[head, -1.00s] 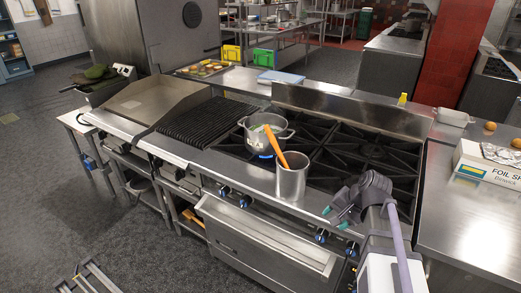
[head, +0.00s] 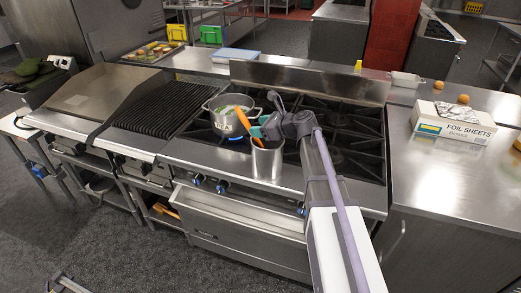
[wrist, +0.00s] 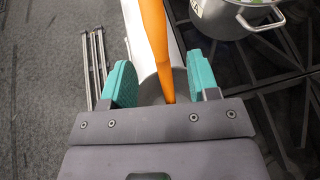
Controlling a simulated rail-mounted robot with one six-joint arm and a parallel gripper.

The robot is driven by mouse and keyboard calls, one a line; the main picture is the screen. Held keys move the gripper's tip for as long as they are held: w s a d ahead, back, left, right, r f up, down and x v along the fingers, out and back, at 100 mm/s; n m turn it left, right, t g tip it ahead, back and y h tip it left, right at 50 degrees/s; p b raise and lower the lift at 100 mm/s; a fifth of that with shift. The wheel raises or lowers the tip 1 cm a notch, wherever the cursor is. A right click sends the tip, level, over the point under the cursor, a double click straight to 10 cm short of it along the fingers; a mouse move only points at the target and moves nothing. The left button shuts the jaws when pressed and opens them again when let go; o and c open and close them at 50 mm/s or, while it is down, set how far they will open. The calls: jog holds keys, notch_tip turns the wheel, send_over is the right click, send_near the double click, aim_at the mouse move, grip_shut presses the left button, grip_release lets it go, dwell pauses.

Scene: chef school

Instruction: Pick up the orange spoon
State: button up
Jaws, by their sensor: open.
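The orange spoon (head: 242,119) leans in a tall metal canister (head: 267,165) at the front edge of the stove, its upper part sticking out above the rim. In the wrist view the orange spoon (wrist: 155,35) runs down between the two teal fingers into the canister (wrist: 180,90), where its lower end is partly hidden. My gripper (head: 262,128) is open, just above the canister and beside the spoon. In the wrist view my gripper (wrist: 160,80) has a finger on each side of the spoon, with gaps to both.
A steel pot (head: 225,124) stands on a lit burner just behind and left of the canister; its handle (wrist: 262,20) is near in the wrist view. A ribbed grill (head: 155,115) lies left. A foil sheets box (head: 453,121) sits on the right counter.

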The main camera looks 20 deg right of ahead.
jog(key=b+x, duration=0.2)
jog(key=x, duration=0.2)
jog(key=shift+w+a+f, duration=0.15)
jog(key=shift+w+f, duration=0.05)
jog(key=shift+f, duration=0.1)
jog(key=shift+w+a, duration=0.25)
jog(key=shift+a, duration=0.05)
jog(key=shift+s, duration=0.1)
jog(key=c, duration=1)
